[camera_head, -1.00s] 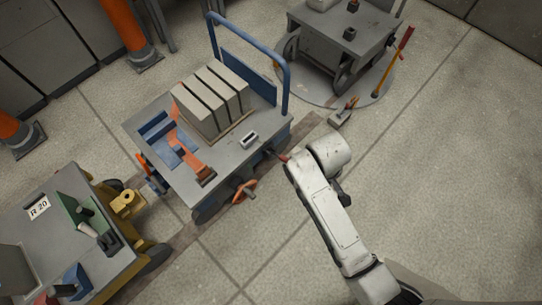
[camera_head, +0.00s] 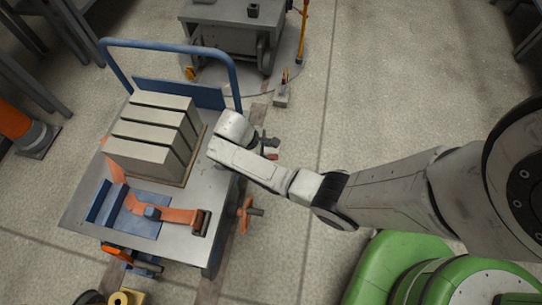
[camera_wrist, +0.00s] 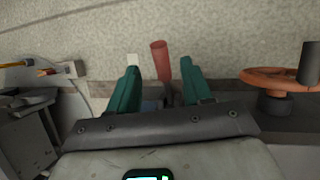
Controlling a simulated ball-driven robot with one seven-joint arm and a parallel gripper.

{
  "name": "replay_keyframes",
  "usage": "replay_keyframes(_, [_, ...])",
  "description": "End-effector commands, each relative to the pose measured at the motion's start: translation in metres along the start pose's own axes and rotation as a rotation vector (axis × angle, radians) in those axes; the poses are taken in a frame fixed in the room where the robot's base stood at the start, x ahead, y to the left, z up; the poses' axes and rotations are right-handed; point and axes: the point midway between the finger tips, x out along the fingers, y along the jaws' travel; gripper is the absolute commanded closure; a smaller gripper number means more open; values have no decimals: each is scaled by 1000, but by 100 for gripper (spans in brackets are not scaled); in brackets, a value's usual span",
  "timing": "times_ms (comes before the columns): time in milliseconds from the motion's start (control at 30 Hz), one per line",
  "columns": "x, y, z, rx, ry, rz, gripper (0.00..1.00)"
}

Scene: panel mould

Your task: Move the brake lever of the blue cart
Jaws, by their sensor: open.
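The blue cart (camera_head: 212,195) has a grey deck and a blue push handle. The red grip of a lever (camera_wrist: 161,62), apparently its brake lever, stands up in the wrist view. A small bit of red (camera_head: 271,156) shows beside the cart under my gripper (camera_head: 268,146) in the head view. In the wrist view, my gripper (camera_wrist: 160,72) is open, with one teal finger on each side of the lever, nearer its right finger. I cannot tell whether it touches. The lever's base is hidden behind the gripper's dark front plate.
An orange handwheel (camera_wrist: 280,80) sticks out of the same cart side, also seen in the head view (camera_head: 245,213). Grey slabs (camera_head: 152,130) and an orange strap (camera_head: 165,213) lie on the deck. Another grey cart (camera_head: 228,20) stands behind.

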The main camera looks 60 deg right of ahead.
Motion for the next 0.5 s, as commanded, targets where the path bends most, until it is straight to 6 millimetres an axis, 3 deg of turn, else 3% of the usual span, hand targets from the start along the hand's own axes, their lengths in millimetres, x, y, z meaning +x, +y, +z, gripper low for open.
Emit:
replay_keyframes(33, [15, -1, -1, 1, -3, -2, 51])
replay_keyframes(200, [44, -1, -1, 1, -2, -2, 51])
replay_keyframes(500, [69, 0, 0, 0, 1, 0, 51])
